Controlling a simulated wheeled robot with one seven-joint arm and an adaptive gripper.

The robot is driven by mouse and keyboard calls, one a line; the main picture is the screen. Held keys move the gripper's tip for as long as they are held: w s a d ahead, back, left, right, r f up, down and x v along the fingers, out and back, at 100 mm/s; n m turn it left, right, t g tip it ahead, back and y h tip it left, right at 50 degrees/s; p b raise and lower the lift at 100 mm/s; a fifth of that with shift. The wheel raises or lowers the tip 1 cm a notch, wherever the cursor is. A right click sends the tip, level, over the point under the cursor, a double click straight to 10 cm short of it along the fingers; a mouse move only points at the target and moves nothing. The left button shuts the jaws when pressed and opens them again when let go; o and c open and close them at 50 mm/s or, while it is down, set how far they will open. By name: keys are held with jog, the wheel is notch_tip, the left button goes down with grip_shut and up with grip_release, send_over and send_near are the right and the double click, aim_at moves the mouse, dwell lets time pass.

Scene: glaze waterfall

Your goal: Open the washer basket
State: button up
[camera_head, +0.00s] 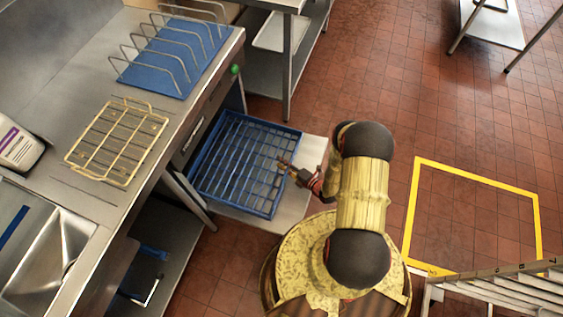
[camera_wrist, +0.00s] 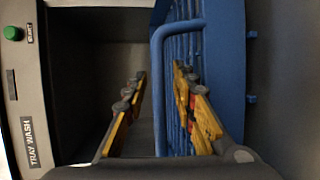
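The washer basket (camera_head: 245,168), a blue wire basket, sticks out from under the left counter, above a pale grey panel. My gripper (camera_head: 284,163) is at its right side in the head view. In the wrist view my gripper (camera_wrist: 160,88) is open, its two yellow fingers apart. The basket's blue handle bar (camera_wrist: 158,100) runs between the fingers. I see a gap left of the bar; contact on the right is unclear. The basket's blue grid (camera_wrist: 182,45) lies behind the right finger.
The washer front has a TRAY WASH label (camera_wrist: 36,143) and a green button (camera_wrist: 13,33). A blue rack (camera_head: 170,60) and cream wire rack (camera_head: 115,140) stand on the counter. Open tiled floor lies right, with a yellow floor outline (camera_head: 478,178).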

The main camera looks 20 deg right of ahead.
jog(key=v, duration=1.1)
jog(key=shift+s, duration=0.1)
